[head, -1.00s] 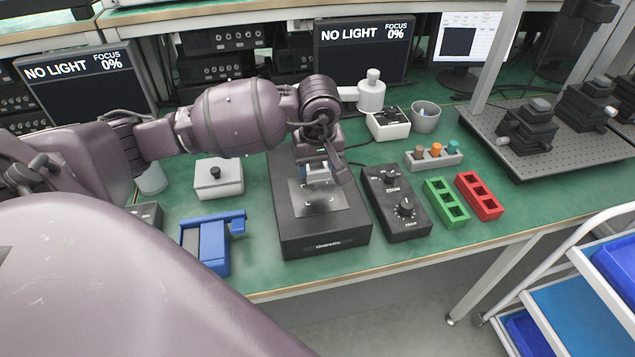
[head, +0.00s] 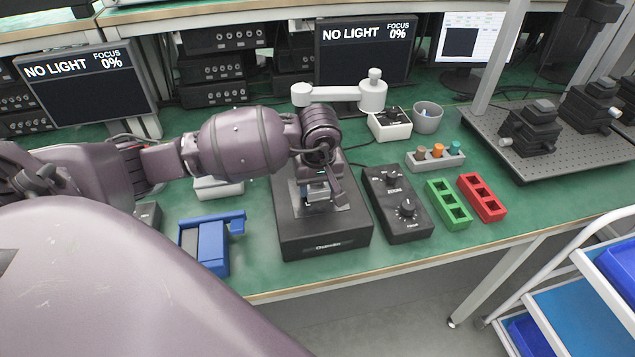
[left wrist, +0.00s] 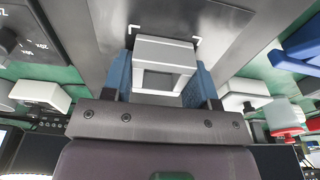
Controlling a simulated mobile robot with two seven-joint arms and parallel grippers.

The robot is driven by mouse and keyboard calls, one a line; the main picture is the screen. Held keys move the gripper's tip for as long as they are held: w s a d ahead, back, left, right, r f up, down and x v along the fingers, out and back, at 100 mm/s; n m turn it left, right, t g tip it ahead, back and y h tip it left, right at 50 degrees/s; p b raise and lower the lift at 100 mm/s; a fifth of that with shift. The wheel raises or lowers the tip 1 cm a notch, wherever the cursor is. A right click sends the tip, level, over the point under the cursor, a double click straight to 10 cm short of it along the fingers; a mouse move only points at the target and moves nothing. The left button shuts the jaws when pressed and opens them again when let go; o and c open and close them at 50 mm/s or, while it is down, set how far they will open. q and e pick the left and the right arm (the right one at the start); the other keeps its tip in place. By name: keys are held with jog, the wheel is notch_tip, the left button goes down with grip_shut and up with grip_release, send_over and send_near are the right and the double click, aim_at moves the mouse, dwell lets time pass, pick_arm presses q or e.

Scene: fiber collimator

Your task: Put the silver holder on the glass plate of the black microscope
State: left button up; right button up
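The black microscope (head: 325,245) stands on the green bench, with its glass plate (head: 343,208) on top. The grey plate (left wrist: 225,30) with white corner marks also fills the top of the left wrist view. My left gripper (head: 318,194) is low over the plate, pointing down. In the left wrist view, the blue fingertips are shut on the sides of the silver holder (left wrist: 165,62), a squared grey frame. The holder is close to the corner marks; I cannot tell whether it touches the plate. My right gripper is not in view.
A black zoom and focus control box (head: 398,205) stands right of the microscope, with a green tray (head: 447,203) and a red tray (head: 482,197) beyond. A blue fixture (head: 212,245) is to the left. The white microscope arm (head: 345,94) is behind my gripper. Monitors read "NO LIGHT".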

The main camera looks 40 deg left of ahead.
pick_arm(q)
jog(key=o, duration=0.4)
jog(key=shift+r, duration=0.2)
jog(key=r, duration=0.4)
jog(key=r+p, duration=0.1)
jog(key=r, duration=0.3)
jog(key=s+d+r, duration=0.1)
jog(key=r, duration=0.3)
jog(key=shift+f, duration=0.1)
